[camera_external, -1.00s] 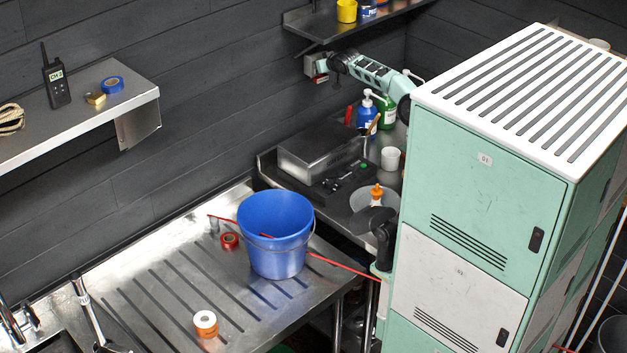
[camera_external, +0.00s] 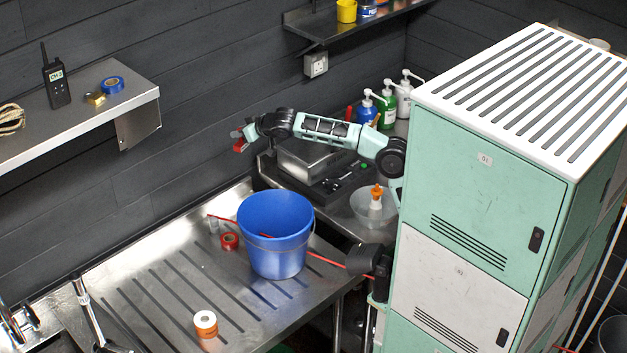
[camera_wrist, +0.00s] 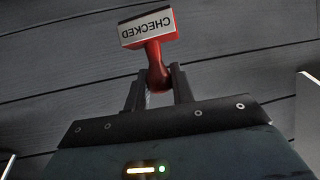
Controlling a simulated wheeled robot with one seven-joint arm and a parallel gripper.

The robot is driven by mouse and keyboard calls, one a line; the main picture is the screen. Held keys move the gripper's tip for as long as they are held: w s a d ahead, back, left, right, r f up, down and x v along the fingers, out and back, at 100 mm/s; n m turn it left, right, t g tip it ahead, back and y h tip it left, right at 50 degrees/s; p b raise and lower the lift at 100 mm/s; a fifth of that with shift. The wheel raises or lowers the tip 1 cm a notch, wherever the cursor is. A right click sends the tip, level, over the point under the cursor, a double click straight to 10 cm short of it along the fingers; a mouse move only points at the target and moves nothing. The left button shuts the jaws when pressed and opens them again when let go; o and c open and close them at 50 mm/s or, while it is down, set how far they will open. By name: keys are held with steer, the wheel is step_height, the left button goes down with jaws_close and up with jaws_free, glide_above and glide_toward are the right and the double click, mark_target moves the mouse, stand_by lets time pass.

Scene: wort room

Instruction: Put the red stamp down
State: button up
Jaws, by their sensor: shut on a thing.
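The red stamp (camera_wrist: 150,38) is in the wrist view, its white label reading "CHECKED" upside down. My gripper (camera_wrist: 158,85) is shut on its rounded red handle. In the external view my gripper (camera_external: 247,135) holds the red stamp (camera_external: 240,145) in the air, in front of the dark wall, above and behind the steel draining board (camera_external: 165,285). The stamp is clear of every surface. The fingers partly cover its handle.
A steel box (camera_external: 305,160) and pump bottles (camera_external: 388,105) stand behind. A wall shelf (camera_external: 140,95) is left. The board's left part is mostly free.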

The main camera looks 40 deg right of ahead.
steer(key=s+a+f+n+g+y+b, duration=0.15)
steer(key=s+a+f+b, duration=0.45)
steer(key=s+a, duration=0.6)
steer(key=s+a+f+n+y+b, duration=0.3)
steer(key=s+a+f+b, duration=0.25)
steer(key=s+a, duration=0.6)
steer(key=s+a+f+b, duration=0.6)
steer(key=a+f, duration=0.1)
steer(key=shift+n+g+y, duration=0.35)
steer(key=shift+g, duration=0.1)
step_height(320, 180, down, 9)
steer(key=b, duration=0.5)
steer(key=shift+w+d+f, duration=0.1)
steer(key=shift+d+f, duration=0.05)
steer(key=shift+f, duration=0.2)
steer(key=o, duration=1)
steer(key=shift+r, duration=0.15)
